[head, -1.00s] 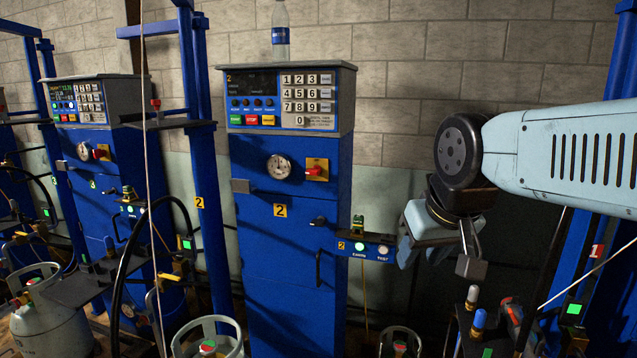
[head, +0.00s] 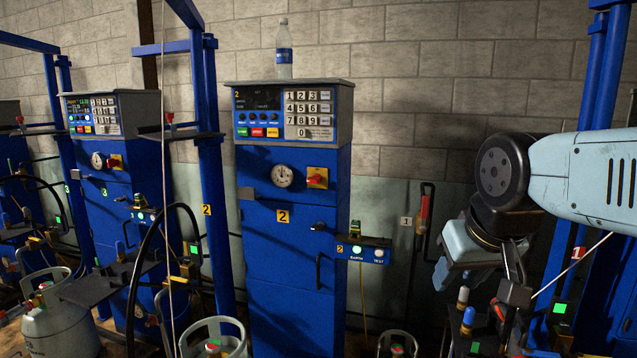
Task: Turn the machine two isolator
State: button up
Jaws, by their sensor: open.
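Machine two (head: 292,255) is a tall blue cabinet with a yellow "2" label. Its isolator (head: 317,178) is a red knob on a yellow plate, right of the round pressure gauge (head: 282,176). The knob is in clear view, but its exact turn angle is too small to read. The machine's display (head: 256,99) looks dark. My gripper (head: 478,280) hangs at the right, below my pale blue arm. It is open and empty, to the right of the cabinet and lower than the isolator, well apart from it.
A small blue box (head: 364,252) with a green-lit button juts from the cabinet's right side. A bottle (head: 284,48) stands on top. Gas cylinders (head: 213,340) stand at the floor in front. A blue post (head: 211,170) rises on the left. A red-handled tool (head: 424,210) hangs on the wall.

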aim_at(316, 178)
jog(key=z, duration=0.1)
jog(key=i, duration=1)
jog(key=u, duration=0.1)
